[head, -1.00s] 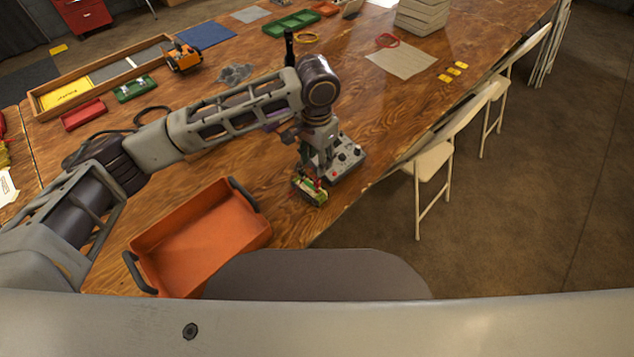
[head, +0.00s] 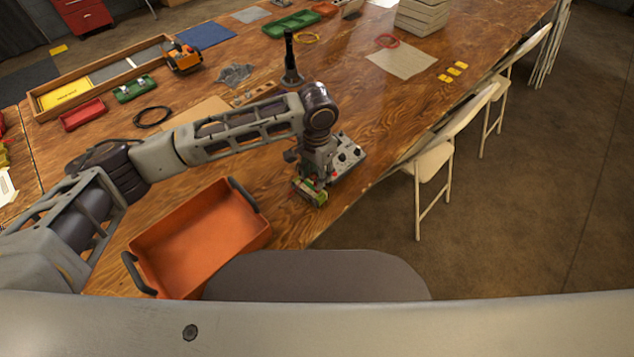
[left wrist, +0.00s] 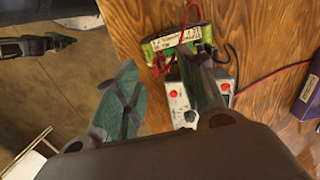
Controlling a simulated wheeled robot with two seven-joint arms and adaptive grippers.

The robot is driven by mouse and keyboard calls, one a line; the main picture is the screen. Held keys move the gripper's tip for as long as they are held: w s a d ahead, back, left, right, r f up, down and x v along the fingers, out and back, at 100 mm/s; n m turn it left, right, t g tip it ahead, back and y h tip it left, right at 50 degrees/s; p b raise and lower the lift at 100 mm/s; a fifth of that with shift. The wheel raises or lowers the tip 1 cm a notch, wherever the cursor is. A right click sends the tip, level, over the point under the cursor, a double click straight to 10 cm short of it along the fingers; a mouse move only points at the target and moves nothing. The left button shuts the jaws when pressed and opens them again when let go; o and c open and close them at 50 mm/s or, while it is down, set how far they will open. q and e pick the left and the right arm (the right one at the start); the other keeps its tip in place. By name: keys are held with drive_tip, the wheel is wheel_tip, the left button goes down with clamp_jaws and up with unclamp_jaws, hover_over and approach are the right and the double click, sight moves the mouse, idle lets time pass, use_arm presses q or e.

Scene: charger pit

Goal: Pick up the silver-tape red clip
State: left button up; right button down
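A green battery pack with a pale handwritten label (left wrist: 190,37) lies at the table edge; it also shows in the head view (head: 309,193). A red clip (left wrist: 160,63) sits at its near side in the left wrist view. Silver tape on it is too small to make out. A red lead loops over the pack. My left gripper (left wrist: 167,60) is open, pointing down, with its green fingers either side of the clip in the picture; contact cannot be told. In the head view it hides part of the pack. A dark jointed part at upper left in the wrist view is probably my right gripper (left wrist: 38,45).
A grey charger box (head: 347,160) with knobs stands close beside the pack. An orange tray (head: 200,238) sits at the near left. Red and black leads (left wrist: 270,78) run from the box. Chairs (head: 437,158) stand beyond the table's right edge.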

use_arm(q)
drive_tip(key=shift+f, duration=2.4)
drive_tip(key=shift+c, duration=0.3)
clamp_jaws()
